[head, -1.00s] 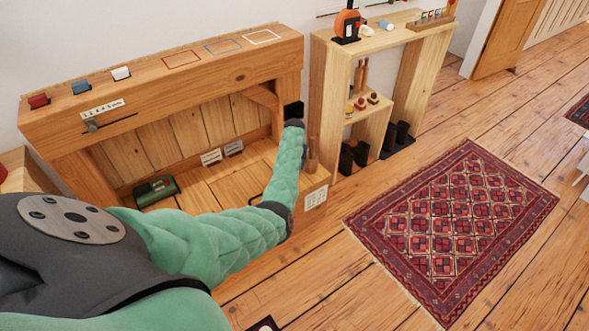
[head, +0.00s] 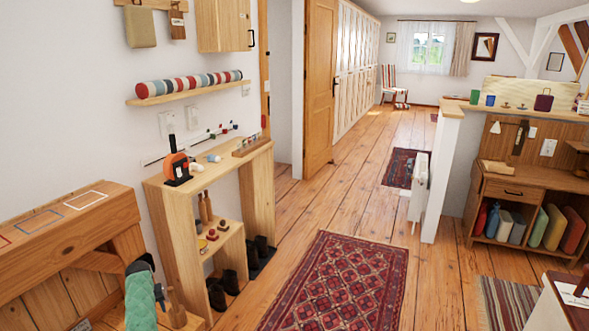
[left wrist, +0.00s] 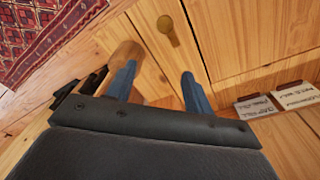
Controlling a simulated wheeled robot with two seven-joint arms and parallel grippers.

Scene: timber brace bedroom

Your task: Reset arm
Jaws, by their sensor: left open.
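My left gripper (left wrist: 158,88) is open in the left wrist view, with its two blue fingers apart and no object seen between them. A rounded wooden post or handle (left wrist: 124,54) shows right by the left finger; I cannot tell if they touch. In the head view my left arm's green sleeve comes in at the bottom left, and the left gripper (head: 163,296) is partly seen beside the wooden bench (head: 65,240). A small wooden piece (head: 177,316) stands close to it. My right gripper is in neither view.
A light wooden shelf (head: 160,215) with an orange-and-black tool (head: 176,165) and dark boots (head: 230,282) stands right of the bench. A red patterned rug (head: 340,285) lies on open floor. A low cabinet (head: 520,190) stands at the right. White labels (left wrist: 295,95) show in the left wrist view.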

